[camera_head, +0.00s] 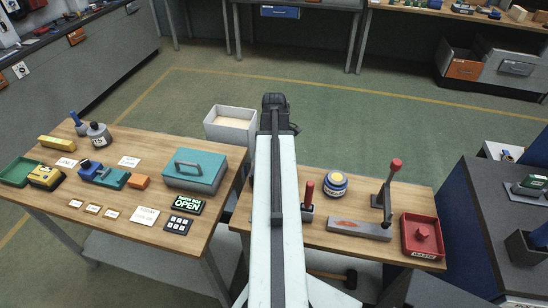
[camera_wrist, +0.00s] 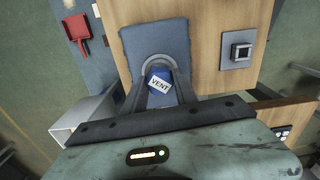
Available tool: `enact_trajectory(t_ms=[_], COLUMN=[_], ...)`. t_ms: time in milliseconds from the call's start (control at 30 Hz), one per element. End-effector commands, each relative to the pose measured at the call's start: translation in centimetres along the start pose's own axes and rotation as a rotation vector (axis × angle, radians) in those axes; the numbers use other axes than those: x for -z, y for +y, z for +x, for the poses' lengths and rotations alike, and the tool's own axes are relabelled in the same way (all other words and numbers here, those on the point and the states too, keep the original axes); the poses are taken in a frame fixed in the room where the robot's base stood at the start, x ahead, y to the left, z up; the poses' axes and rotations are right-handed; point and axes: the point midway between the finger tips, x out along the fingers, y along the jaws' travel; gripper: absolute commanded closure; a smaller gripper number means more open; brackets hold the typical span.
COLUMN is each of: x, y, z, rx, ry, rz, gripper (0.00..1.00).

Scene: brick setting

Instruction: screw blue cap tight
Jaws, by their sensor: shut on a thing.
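A blue cap (camera_wrist: 166,98) with a white "VENT" label shows in the wrist view, between the two grey fingers of my gripper (camera_wrist: 160,84), which is shut on it. A pale grey ring surrounds the far side of the cap, on a blue-grey block (camera_wrist: 157,38) on a wooden surface. Whether the cap is seated on a thread there is hidden. In the head view my arm runs straight away from the camera, and the fingers and the held cap cannot be made out.
A wooden table (camera_head: 150,232) at left carries a teal-lidded box (camera_head: 195,168), small cards and tools. Green floor lies open beyond.

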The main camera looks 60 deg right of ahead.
Motion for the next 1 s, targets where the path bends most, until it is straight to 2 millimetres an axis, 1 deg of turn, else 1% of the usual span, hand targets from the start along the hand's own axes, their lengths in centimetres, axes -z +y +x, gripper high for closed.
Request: enact_trajectory(t_ms=[100,233,333,600,667,900,1000], x=[0.03,0.04,0.05,0.08,0.08,0.09,0.10], y=[0.05,0.05,0.05,0.05,0.05,0.05,0.04], z=[0.00,-0.01,-0.01,-0.01,-0.01,-0.01,-0.01], rx=[-0.001,-0.001,-0.002,-0.002,-0.002,-0.002,-0.002], ry=[0.000,0.001,0.001,0.001,0.001,0.001,0.001], rz=[0.214,0.445,0.533,0.551,0.593,1.030,1.127], gripper=[1.00,1.00,1.00,1.00,1.00,1.00,1.00])
